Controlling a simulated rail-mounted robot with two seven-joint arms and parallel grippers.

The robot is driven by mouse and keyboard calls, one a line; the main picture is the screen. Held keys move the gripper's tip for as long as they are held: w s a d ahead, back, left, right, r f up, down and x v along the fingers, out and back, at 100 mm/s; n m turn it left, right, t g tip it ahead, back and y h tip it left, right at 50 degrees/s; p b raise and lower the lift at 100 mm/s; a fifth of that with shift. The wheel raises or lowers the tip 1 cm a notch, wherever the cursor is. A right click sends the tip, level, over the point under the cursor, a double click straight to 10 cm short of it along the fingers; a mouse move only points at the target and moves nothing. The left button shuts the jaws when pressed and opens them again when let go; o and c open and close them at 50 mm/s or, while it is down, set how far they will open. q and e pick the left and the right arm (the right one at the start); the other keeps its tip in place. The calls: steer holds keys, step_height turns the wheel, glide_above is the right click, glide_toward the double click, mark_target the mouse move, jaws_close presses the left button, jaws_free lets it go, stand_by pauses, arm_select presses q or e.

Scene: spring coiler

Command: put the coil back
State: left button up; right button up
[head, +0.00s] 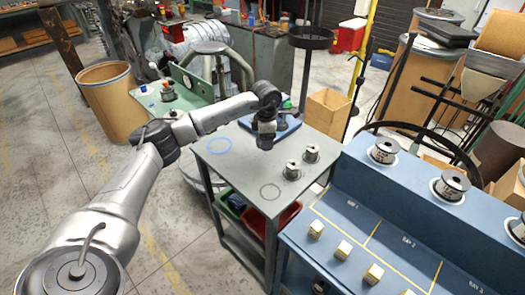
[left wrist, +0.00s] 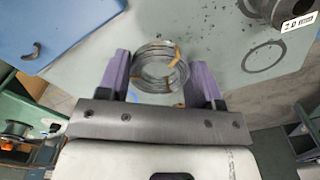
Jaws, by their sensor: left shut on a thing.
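A coil of grey wire with tan ties (left wrist: 160,66) sits between the purple fingers of my left gripper (left wrist: 160,82) in the left wrist view. The gripper is shut on the coil. In the head view my left gripper (head: 265,138) points down over the grey table (head: 236,172); the coil cannot be made out there. A blue ring outline (head: 219,145) is on the table left of the gripper. A dark ring outline (head: 270,192) is nearer the front; it also shows in the left wrist view (left wrist: 264,56). My right gripper is out of view.
Two metal spools (head: 293,169) stand on the table's right side. A blue plate (head: 287,127) lies behind my gripper; it also shows in the left wrist view (left wrist: 55,28). A blue bench (head: 405,205) with bays and white spools stands right. Red and green bins sit below the table.

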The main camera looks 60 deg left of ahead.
mark_target(262, 153)
arm_select(q)
steer(key=shift+s+a+f, duration=0.3)
steer(key=shift+a+f, duration=0.1)
steer(key=shift+a, duration=0.2)
step_height(262, 153, down, 4)
steer(key=shift+r+b, duration=0.25)
steer(key=shift+b, duration=0.55)
steer(key=shift+f, duration=0.2)
steer(key=shift+f, duration=0.1)
steer(key=o, duration=1.1)
steer(key=shift+f, duration=0.1)
step_height(262, 153, up, 12)
steer(key=p, duration=0.3)
steer(key=shift+r+p, duration=0.2)
steer(key=shift+p, duration=0.15)
